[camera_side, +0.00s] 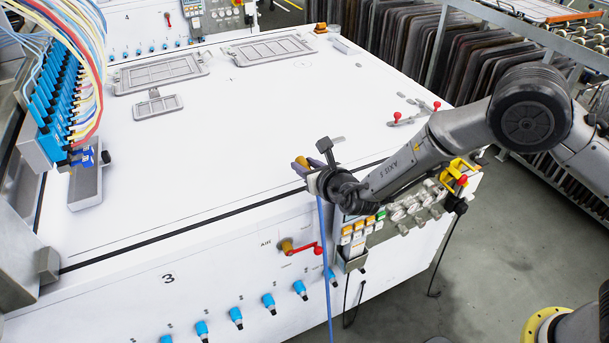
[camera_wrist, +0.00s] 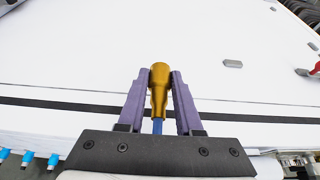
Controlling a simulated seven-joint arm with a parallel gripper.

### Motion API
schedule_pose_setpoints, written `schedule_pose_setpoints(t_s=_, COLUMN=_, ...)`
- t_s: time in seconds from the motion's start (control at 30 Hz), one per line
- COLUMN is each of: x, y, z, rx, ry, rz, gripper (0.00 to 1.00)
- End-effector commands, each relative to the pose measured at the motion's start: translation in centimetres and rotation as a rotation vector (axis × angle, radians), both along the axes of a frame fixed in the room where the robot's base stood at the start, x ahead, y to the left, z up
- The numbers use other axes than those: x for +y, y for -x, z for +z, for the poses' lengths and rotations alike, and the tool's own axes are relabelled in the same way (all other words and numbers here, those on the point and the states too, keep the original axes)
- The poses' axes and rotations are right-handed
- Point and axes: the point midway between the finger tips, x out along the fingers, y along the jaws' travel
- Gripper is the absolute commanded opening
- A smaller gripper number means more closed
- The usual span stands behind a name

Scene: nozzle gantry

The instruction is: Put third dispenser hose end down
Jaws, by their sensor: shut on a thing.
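My gripper (camera_wrist: 159,85) is shut on a brass-coloured hose end (camera_wrist: 159,88), held between its two purple fingers in the wrist view. A blue hose (camera_wrist: 157,126) runs back from the hose end toward the gripper's palm. In the side view my gripper (camera_side: 302,165) is over the front edge of the white table. The blue hose (camera_side: 326,270) hangs from it down past the front panel. The hose end is mostly hidden there. I cannot tell its exact height above the table.
The white tabletop (camera_side: 230,150) has wide clear room. Grey frames (camera_side: 160,73) lie toward its back. A dispenser block (camera_side: 60,115) with many hoses stands at the left. The front panel carries a red-handled valve (camera_side: 303,248), blue fittings (camera_side: 236,317) and a button panel (camera_side: 352,238).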

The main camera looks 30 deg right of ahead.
Motion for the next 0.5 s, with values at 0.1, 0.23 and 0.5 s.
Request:
schedule_pose_setpoints(t_s=0.1, x=0.1, y=-0.4, z=-1.3, rx=0.001, ry=0.001, rz=-0.001, gripper=0.0)
schedule_pose_setpoints(t_s=0.23, x=0.1, y=-0.3, z=-3.1, rx=0.001, ry=0.001, rz=-0.001, gripper=0.0)
schedule_pose_setpoints(t_s=0.5, x=0.1, y=-0.3, z=-3.4, rx=-0.002, ry=0.0, rz=0.0, gripper=0.0)
